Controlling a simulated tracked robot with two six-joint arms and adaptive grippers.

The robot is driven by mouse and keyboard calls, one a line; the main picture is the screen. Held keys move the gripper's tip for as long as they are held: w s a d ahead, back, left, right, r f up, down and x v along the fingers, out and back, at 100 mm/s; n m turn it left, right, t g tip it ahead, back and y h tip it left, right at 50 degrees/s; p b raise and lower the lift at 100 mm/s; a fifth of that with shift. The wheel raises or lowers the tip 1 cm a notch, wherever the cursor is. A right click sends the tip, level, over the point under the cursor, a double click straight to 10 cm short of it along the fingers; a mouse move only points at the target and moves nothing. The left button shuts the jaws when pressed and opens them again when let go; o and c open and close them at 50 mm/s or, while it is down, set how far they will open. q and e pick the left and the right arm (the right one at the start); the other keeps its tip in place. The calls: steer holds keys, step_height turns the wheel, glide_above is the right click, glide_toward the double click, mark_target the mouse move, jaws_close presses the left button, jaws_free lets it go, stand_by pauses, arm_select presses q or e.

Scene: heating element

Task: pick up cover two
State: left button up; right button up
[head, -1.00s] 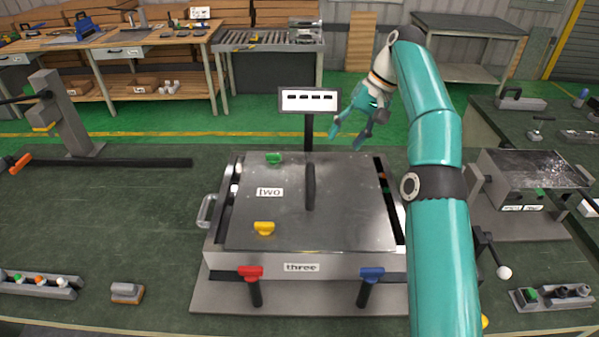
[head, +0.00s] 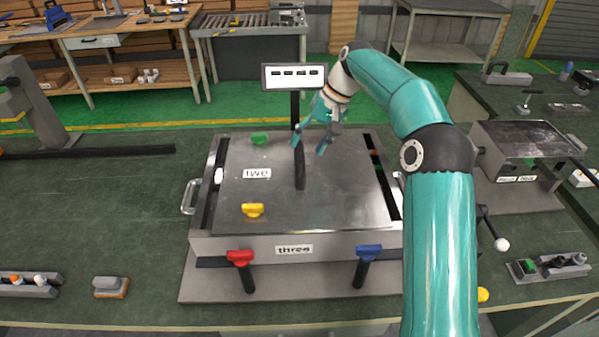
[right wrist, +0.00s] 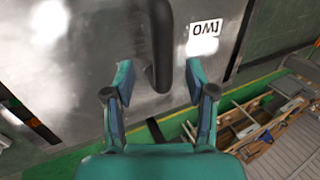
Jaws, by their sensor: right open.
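Cover two (head: 335,200) is a flat grey metal plate with a label "two" (head: 257,174), lying on the metal box in the middle of the table. Its dark upright handle (head: 300,168) stands near the plate's centre. My right gripper (head: 308,146) is open above the far part of the cover, close to the handle's top. In the right wrist view the open fingers (right wrist: 157,84) are on either side of the dark handle (right wrist: 161,45), with the cover (right wrist: 95,60) below. Whether they touch it cannot be told. My left gripper is not in view.
Red (head: 240,258) and blue (head: 369,252) clamps are at the box's front. A sign on a post (head: 293,77) stands right behind. Another metal box (head: 525,140) is at right.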

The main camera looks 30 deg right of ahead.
mark_target(301, 151)
steer(key=x, duration=0.5)
steer(key=shift+w+a+p, duration=0.1)
steer(key=shift+w+p, duration=0.1)
steer(key=shift+p, duration=0.15)
steer(key=shift+c, duration=0.2)
steer(key=shift+r, duration=0.1)
jaws_close()
steer(key=shift+r, duration=0.1)
